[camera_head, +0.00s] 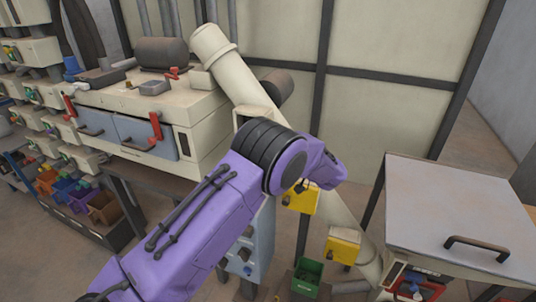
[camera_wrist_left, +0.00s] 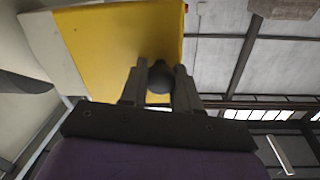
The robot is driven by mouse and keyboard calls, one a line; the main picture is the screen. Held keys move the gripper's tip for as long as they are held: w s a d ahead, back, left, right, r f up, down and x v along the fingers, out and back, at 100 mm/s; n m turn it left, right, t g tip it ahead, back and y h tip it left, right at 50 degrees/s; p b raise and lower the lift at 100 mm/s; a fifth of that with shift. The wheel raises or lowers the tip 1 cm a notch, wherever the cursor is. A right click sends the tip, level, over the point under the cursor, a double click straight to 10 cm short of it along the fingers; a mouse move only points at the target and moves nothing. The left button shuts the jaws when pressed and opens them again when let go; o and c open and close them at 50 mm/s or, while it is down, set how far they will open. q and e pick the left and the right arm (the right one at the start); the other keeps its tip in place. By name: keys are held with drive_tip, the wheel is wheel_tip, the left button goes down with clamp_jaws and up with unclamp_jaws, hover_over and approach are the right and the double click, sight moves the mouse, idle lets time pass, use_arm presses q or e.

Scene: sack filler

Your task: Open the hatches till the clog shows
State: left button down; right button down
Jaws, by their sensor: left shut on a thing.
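A cream pipe (camera_head: 240,80) slopes down from upper left to lower right. Two yellow hatches sit on it: an upper one (camera_head: 304,205), partly hidden by my purple left arm, and a lower one (camera_head: 342,249), which looks shut. Each has a dark knob. In the left wrist view, a yellow hatch (camera_wrist_left: 105,45) fills the upper left. My left gripper (camera_wrist_left: 160,76) is shut on its dark round knob (camera_wrist_left: 158,84). My wrist hides most of this grip in the head view. No clog shows. My right gripper is not in view.
A machine with grey doors (camera_head: 146,136) and red handles stands left. A grey-topped cabinet (camera_head: 455,205) with a dark handle stands right of the pipe. A green bin (camera_head: 307,277) is on the floor below. Coloured bins (camera_head: 103,208) sit on a shelf at left.

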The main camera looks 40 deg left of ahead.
use_arm(q)
drive_tip(key=shift+r, duration=0.1)
drive_tip(key=c, duration=0.8)
unclamp_jaws()
drive_tip(key=shift+d, duration=0.15)
drive_tip(key=b+v, duration=0.4)
drive_tip(key=v, duration=0.6)
